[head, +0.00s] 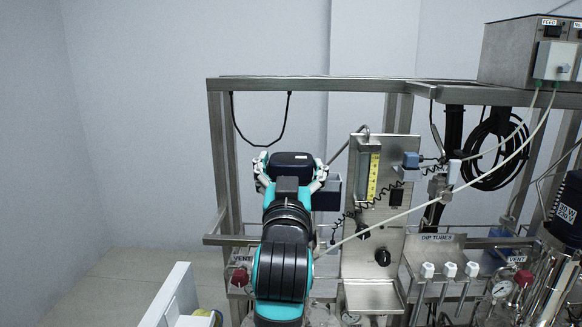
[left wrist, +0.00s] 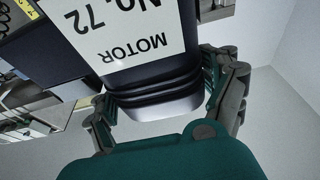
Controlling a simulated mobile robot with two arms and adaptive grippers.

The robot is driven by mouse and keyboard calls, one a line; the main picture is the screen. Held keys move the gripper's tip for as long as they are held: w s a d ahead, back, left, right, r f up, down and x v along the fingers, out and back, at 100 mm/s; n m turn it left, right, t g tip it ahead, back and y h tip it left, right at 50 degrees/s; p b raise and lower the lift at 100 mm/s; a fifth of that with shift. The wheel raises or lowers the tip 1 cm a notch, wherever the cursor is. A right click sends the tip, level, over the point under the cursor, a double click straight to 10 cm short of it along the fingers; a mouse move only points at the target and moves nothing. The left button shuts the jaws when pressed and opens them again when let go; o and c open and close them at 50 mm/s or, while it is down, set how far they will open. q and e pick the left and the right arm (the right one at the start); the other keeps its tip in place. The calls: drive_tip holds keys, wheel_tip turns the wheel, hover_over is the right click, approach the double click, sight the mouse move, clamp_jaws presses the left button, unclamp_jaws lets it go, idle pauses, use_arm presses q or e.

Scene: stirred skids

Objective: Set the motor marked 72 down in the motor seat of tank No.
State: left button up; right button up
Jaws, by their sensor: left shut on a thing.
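The motor marked 72 is a dark block with a white label; it shows large and upside down in the left wrist view (left wrist: 150,82), reading "MOTOR NO. 72". In the head view the motor (head: 291,158) is raised in front of the steel frame. My left gripper (head: 292,172) is shut on it, with a finger on each side. No motor seat can be made out; my left arm hides much of the area below the motor. My right gripper is not in view.
A steel panel with a yellow-scaled flowmeter (head: 370,176) stands just right of the motor. A pale hose (head: 425,203) slants across the panel. Another dark motor (head: 568,212) and steel vessel parts (head: 550,283) are at far right. Open space lies left of the frame.

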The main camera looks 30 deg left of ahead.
use_arm(q)
drive_tip(key=shift+f+b, duration=1.05)
drive_tip(key=shift+f, duration=0.2)
idle(0.3)
drive_tip(key=o, duration=1.6)
drive_tip(key=shift+s+d, duration=0.15)
drive_tip(key=shift+s, duration=0.05)
drive_tip(key=shift+c, duration=0.2)
drive_tip(key=shift+w, duration=0.1)
drive_tip(key=shift+w+f, duration=0.1)
drive_tip(key=shift+f, duration=0.15)
wheel_tip(320, 180, up, 10)
drive_tip(key=shift+r, duration=0.2)
